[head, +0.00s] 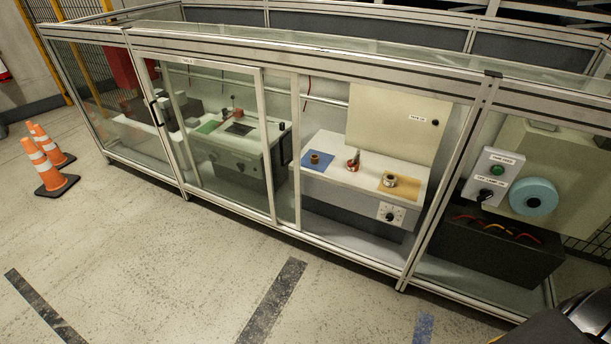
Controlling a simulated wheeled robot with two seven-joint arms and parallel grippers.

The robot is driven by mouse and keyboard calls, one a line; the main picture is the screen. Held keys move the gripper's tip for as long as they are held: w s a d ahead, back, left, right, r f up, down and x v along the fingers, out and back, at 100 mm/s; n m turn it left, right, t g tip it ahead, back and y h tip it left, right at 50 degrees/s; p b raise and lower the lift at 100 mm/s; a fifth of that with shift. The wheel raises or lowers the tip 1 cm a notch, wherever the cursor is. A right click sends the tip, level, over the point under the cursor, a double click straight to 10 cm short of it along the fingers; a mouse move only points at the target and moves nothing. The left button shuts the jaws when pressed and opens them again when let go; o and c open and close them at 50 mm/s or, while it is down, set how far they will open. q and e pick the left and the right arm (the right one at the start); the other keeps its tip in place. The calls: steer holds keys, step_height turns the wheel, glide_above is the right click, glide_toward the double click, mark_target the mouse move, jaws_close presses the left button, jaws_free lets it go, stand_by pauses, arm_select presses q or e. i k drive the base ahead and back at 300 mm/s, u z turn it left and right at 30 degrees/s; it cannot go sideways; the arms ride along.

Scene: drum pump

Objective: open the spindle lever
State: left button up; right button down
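No part is clearly marked as the spindle lever, so I cannot tell which it is. A black lever-like handle (484,195) sits on a white control box with a green button (498,170) at the right. A black rotary knob (390,216) is on the front of a white bench inside the glazed enclosure. A machine (238,140) with small fittings on top stands further left behind the glass; its details are too small to tell. Neither of my grippers shows; only part of what looks like my arm is at the bottom right corner.
A framed glass enclosure (310,62) runs across the view, with a sliding door with a black handle (157,111). Two orange cones (41,165) stand at the left. A blue-green roll (533,197) is at the right. The concrete floor in front is clear.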

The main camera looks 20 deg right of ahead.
mark_target(350, 165)
steer(key=u, duration=0.2)
steer(key=i, duration=0.4)
steer(key=u, duration=0.65)
steer(key=i, duration=1.5)
steer(key=z, duration=0.4)
steer(key=i, duration=0.8)
steer(key=z, duration=1.45)
steer(key=i, duration=0.55)
steer(key=z, duration=0.5)
